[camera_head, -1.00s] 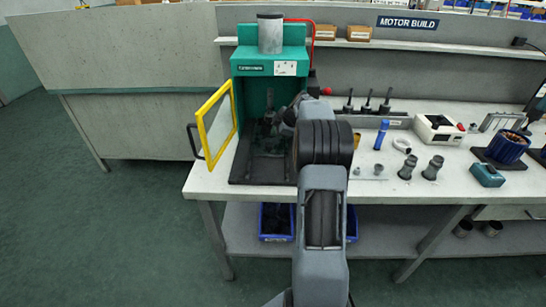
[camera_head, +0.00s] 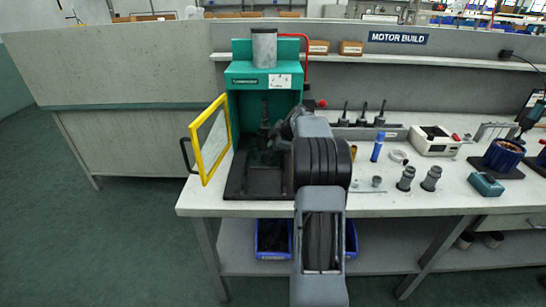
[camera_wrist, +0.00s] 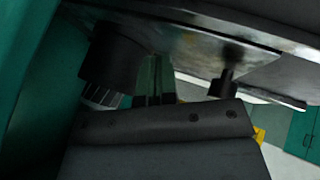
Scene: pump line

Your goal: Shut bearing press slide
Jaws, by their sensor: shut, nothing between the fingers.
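The bearing press (camera_head: 241,82) is a green housing with a grey cylinder on top, standing on the bench's left end. Its yellow-framed clear door (camera_head: 196,160) stands swung open to the left. A dark slide plate (camera_head: 240,190) lies at the base and reaches forward out of the housing. My arm covers the press's right side, and my gripper's fingers are hidden in the head view. In the wrist view my gripper (camera_wrist: 155,98) is shut and empty, close to a black cylinder (camera_wrist: 108,58) and a black knob (camera_wrist: 226,82) under a metal plate (camera_wrist: 190,45). I cannot tell whether it touches anything.
Black upright tools (camera_head: 362,113), a white device (camera_head: 434,140), grey fittings (camera_head: 406,178) and a teal box (camera_head: 486,184) stand on the bench to the right. A blue bin (camera_head: 273,240) sits on the lower shelf. The floor left of the bench is clear.

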